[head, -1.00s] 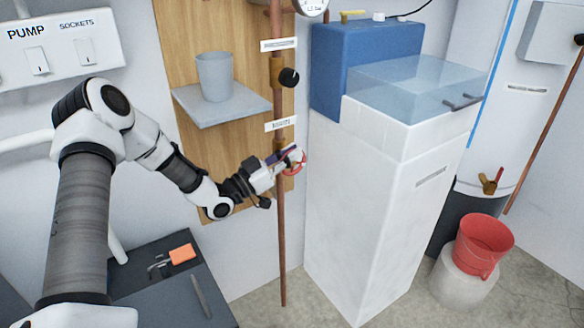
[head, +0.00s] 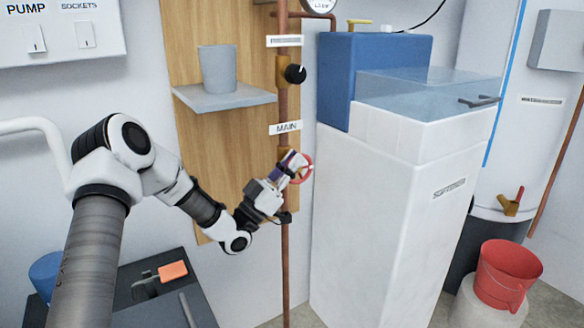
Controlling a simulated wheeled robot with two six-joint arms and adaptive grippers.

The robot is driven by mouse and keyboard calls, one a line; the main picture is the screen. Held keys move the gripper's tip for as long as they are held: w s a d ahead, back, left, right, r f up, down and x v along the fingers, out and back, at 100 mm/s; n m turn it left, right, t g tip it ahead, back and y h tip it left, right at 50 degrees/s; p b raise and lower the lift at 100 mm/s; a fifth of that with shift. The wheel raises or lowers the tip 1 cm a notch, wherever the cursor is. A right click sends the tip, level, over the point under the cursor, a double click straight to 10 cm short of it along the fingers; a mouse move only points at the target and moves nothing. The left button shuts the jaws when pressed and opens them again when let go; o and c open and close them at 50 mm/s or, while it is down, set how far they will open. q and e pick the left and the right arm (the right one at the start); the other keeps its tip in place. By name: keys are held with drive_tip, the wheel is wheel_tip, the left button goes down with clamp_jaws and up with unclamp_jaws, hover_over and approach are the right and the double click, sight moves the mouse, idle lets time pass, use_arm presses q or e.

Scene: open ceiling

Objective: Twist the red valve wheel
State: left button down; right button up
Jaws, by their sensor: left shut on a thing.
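The red valve wheel (head: 308,169) is on the vertical copper pipe (head: 284,225), just below the white "MAIN" label (head: 286,127). My left gripper (head: 294,167) is at the wheel, shut on its rim from the left. The gripper covers the left part of the wheel; its right rim shows. My right gripper is not in view.
A shelf (head: 225,98) with a grey cup (head: 217,68) is above my left arm. A black knob (head: 296,74) is higher on the pipe. The white softener cabinet (head: 385,210) stands close right of the wheel. A red bucket (head: 507,276) is at lower right.

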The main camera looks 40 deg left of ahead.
sight(285, 171)
use_arm(q)
drive_tip(key=c, duration=1.2)
unclamp_jaws()
drive_tip(key=shift+y, duration=0.3)
drive_tip(key=v, duration=0.7)
drive_tip(key=shift+s+f, duration=0.1)
drive_tip(key=shift+f, duration=0.15)
drive_tip(key=shift+a, duration=0.1)
